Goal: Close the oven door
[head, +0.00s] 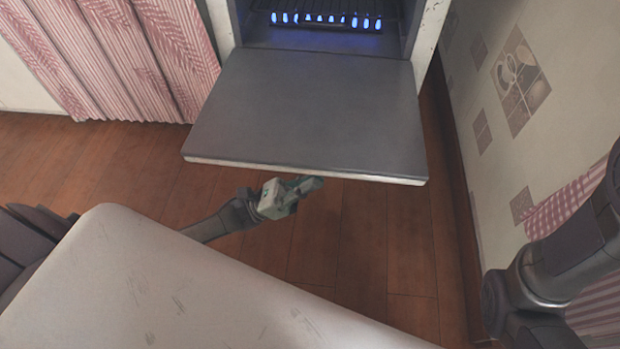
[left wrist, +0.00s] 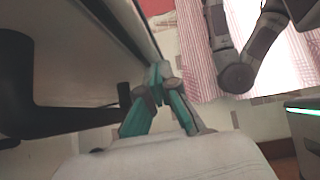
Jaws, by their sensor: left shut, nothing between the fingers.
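The oven door (head: 310,110) is open, folded down and lying about flat in front of the oven (head: 430,20). Its grey inner face is up and its front edge is pale. My left gripper (head: 312,184) is shut and empty, just beyond the front edge of the door in the head view, lower than the door's top face. In the left wrist view its closed fingers (left wrist: 158,75) sit close to the edge of a pale slab (left wrist: 75,60), which looks like the door's underside; I cannot tell whether they touch. My right gripper is out of view.
Blue flames (head: 325,20) burn inside the oven under a rack. A tiled wall (head: 530,110) stands close on the right and a pink striped curtain (head: 120,55) hangs on the left. Wooden floor (head: 330,235) lies clear below the door. My right arm (head: 550,265) is at the right.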

